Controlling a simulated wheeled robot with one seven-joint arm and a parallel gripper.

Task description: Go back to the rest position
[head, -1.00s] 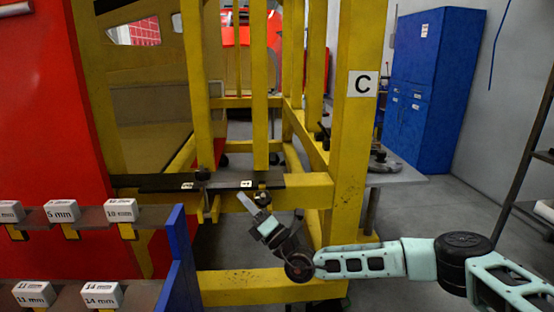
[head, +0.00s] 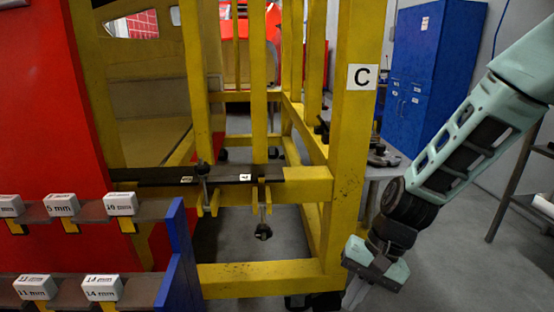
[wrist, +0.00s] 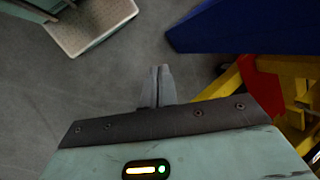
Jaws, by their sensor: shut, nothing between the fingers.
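My gripper (wrist: 158,84) shows in the wrist view with its two grey fingers together and nothing between them, above bare grey floor. In the head view my gripper (head: 357,294) hangs low at the right, pointing down, in front of and beside the right post of the yellow frame (head: 352,150). The fingers are small and partly cut off at the bottom edge there. My arm comes down to it from the upper right.
A blue-sided rack (head: 180,255) with several white labelled blocks stands at lower left. A blue cabinet (head: 430,85) and a dark shelf (head: 515,185) stand at the right. Grey floor lies open between them.

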